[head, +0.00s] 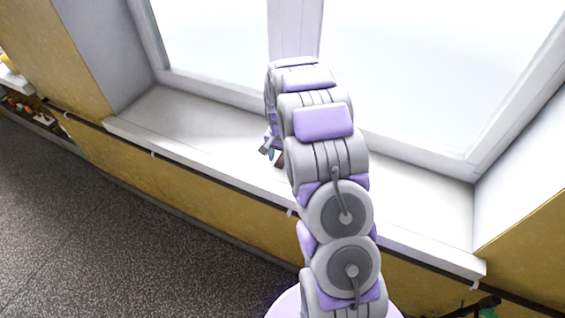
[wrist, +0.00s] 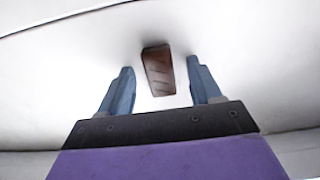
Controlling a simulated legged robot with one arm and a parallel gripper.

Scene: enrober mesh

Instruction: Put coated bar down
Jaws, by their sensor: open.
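The coated bar (wrist: 158,72) is a small dark brown block with ridges on top. In the wrist view it lies on a white surface, between and a little beyond the two blue fingers of my gripper (wrist: 160,88). The fingers are apart, with clear white space on both sides of the bar, and neither touches it. In the head view my gripper (head: 268,152) shows at the left of my arm, over the white window sill (head: 180,122). A small brown piece (head: 280,159) that looks like the bar shows beside it, partly hidden by my arm.
The sill runs below large windows (head: 430,70), with a dark rail (head: 160,157) along its front edge and a yellow wall (head: 180,195) beneath. Bare sill lies left and right of my arm. A low shelf with small items (head: 35,115) stands at the far left.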

